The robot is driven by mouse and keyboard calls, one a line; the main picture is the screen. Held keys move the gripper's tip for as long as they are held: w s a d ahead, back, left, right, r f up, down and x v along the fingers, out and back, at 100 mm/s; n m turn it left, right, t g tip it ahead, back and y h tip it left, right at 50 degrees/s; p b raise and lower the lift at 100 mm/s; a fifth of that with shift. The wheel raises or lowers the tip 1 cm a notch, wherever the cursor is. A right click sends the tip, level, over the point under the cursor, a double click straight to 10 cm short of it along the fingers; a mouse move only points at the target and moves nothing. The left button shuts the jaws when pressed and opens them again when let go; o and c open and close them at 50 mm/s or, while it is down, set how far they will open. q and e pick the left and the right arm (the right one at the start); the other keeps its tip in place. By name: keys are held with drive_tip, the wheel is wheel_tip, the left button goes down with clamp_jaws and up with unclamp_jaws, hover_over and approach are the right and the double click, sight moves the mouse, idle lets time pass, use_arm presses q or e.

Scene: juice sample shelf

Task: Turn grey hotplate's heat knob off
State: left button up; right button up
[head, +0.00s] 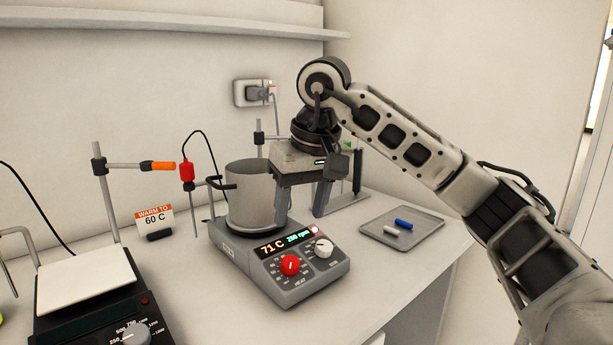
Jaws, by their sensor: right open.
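The grey hotplate (318,282) stands on the bench in the middle of the head view. Its display (284,243) reads 71 C and 250 rpm in lit digits. The red heat knob (290,265) is on the front panel at the left, with a white stir knob (323,248) to its right. A grey metal pot (250,195) sits on the plate. My right gripper (300,214) is open, its fingers pointing down behind the panel's right part, beside the pot. It appears apart from the knobs. My left gripper is not in view.
A black hotplate (90,310) with a white top stands at the left. A sign (154,218) reads "WARM TO 60 C". A tray (425,236) with a blue and a white piece lies at the right. Stands with rods and a red probe (186,170) rise behind the pot.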

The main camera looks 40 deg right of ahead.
use_arm(q)
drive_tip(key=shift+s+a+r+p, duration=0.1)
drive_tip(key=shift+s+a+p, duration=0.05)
drive_tip(key=shift+p, duration=0.5)
use_arm(e)
drive_tip(key=v, duration=0.5)
drive_tip(key=shift+s+r, duration=0.1)
drive_tip(key=shift+r, duration=0.15)
